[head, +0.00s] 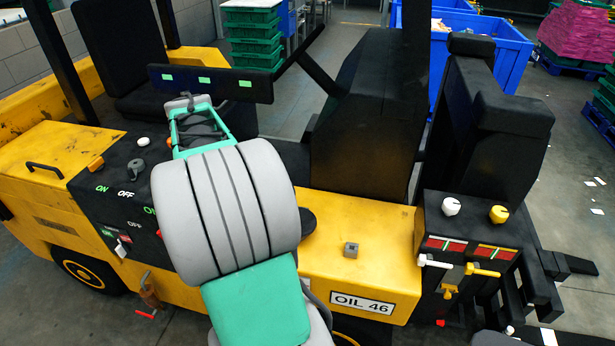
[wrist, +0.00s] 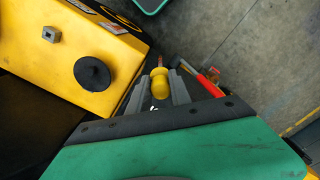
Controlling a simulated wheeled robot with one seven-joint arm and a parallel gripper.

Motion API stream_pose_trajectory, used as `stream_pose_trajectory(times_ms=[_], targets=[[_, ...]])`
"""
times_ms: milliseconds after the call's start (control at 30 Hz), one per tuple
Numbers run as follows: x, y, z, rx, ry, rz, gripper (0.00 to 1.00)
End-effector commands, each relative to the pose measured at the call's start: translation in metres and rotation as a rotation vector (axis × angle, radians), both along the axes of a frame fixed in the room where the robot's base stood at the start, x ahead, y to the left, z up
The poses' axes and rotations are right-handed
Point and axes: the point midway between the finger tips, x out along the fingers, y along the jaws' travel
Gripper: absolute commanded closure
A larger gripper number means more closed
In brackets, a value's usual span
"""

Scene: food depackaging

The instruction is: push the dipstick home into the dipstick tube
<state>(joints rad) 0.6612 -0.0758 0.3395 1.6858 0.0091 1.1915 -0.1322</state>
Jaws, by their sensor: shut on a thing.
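My gripper (wrist: 156,78) is shut on a yellow rounded handle, the dipstick (wrist: 159,90), in the wrist view. A grey finger lies on each side of the handle. A short orange-brown piece shows just beyond it; I cannot tell whether this is the dipstick's shaft or the tube. The dipstick tube's mouth is not clearly visible, so how far the dipstick sits in it cannot be told. In the head view my large grey and green arm hides the gripper and the dipstick.
The yellow truck hood (head: 385,235), labelled OIL 46 (head: 362,303), carries a grey block (head: 351,248) and a black disc (wrist: 93,75), which lies left of the gripper. A red handle (wrist: 210,86) sits close on the right. Open floor (wrist: 250,50) shows beyond.

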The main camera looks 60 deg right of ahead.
Motion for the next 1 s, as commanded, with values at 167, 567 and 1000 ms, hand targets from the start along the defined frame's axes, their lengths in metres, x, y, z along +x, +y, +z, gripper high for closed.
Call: stream_pose_trajectory(times_ms=[167,567,1000], targets=[[-0.063,-0.085,0.009,0.002,0.0,-0.199,1.0],[-0.26,-0.203,0.022,0.004,-0.003,-0.606,1.0],[-0.288,-0.211,0.023,0.003,-0.003,-0.655,1.0]])
